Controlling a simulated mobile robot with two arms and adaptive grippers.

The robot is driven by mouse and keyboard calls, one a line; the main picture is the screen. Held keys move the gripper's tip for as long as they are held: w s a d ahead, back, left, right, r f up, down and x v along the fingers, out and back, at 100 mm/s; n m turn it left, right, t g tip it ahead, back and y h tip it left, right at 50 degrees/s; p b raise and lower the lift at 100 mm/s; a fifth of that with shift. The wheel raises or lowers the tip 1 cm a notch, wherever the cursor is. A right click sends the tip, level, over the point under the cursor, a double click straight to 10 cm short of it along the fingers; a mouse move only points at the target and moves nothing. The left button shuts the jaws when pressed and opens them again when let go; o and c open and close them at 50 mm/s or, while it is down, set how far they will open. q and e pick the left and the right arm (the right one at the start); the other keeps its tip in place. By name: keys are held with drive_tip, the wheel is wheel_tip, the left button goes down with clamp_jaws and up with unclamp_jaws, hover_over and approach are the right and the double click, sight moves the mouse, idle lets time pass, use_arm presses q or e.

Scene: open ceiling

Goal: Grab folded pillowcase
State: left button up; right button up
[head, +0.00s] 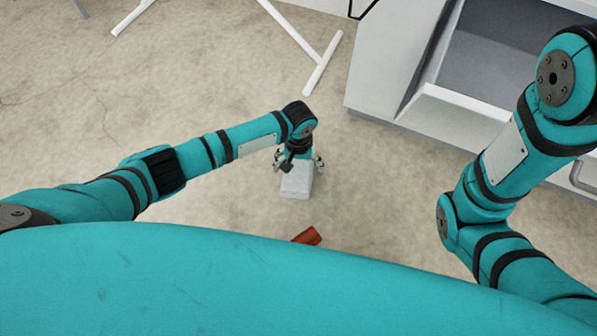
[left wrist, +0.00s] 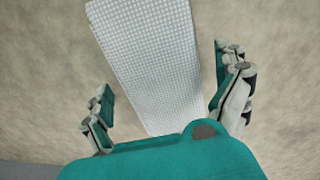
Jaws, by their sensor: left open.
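The folded pillowcase (head: 296,182) is a white, waffle-textured rectangular block on the beige floor, below my left gripper in the head view. In the left wrist view the pillowcase (left wrist: 150,60) runs from the top edge down between the fingers. My left gripper (head: 298,163) is open, pointing down over the pillowcase. In the left wrist view its fingers (left wrist: 168,108) stand on either side of the cloth, with a gap on both sides. The pillowcase's near end is hidden behind the gripper's palm. My right arm shows at the right of the head view, but its gripper is out of view.
A reddish-brown object (head: 307,236) lies on the floor nearer to me, partly hidden by my body. A white cabinet (head: 385,80) with an open grey-lined compartment stands at the upper right. White rack legs (head: 322,62) rest on the floor at the top. Floor to the left is clear.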

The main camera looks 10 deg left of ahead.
use_arm(q)
drive_tip(key=shift+f, duration=0.1)
drive_tip(key=c, duration=1.1)
drive_tip(key=shift+c, duration=0.2)
